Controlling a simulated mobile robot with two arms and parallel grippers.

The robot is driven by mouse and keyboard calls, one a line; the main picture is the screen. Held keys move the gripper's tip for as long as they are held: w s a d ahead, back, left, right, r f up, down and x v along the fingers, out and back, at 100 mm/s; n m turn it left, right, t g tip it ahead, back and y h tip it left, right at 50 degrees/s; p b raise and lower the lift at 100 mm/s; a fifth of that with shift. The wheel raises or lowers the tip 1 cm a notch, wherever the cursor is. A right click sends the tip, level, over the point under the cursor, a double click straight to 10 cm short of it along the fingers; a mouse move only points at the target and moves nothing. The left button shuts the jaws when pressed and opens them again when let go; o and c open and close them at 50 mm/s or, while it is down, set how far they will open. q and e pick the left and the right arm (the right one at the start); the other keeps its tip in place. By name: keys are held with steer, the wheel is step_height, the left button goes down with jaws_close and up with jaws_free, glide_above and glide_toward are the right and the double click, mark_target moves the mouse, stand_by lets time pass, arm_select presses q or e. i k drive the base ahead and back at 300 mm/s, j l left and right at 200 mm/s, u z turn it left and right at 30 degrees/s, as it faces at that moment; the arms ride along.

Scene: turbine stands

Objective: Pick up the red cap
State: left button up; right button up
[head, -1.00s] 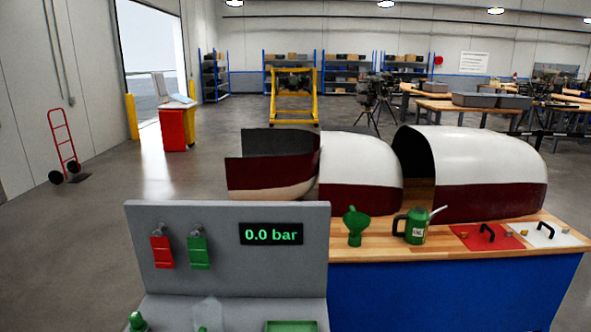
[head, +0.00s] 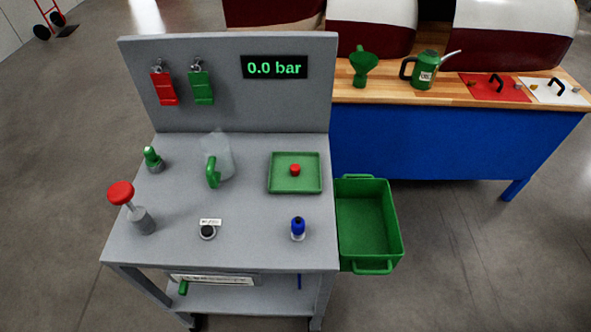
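A small red cap (head: 295,170) lies in a shallow green tray (head: 311,186) at the right of the grey stand's top (head: 260,207). Nothing covers it in the head view. Neither of my grippers shows in this view.
On the stand are a red-knobbed pump (head: 121,193), a green-topped fitting (head: 153,158), a clear jug with green handle (head: 222,158), a small round port (head: 208,232) and a blue fitting (head: 298,228). A green bin (head: 385,262) is at the right side. A wooden-topped bench (head: 420,94) stands behind.

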mark_target(294, 169)
steer(key=z, duration=3.65)
steer(key=u, duration=3.7)
steer(key=l+u, duration=0.2)
steer(key=l, duration=0.5)
steer(key=l+u, duration=0.2)
steer(key=l, duration=0.5)
steer(key=k+l+u, duration=0.2)
steer(key=l, duration=0.45)
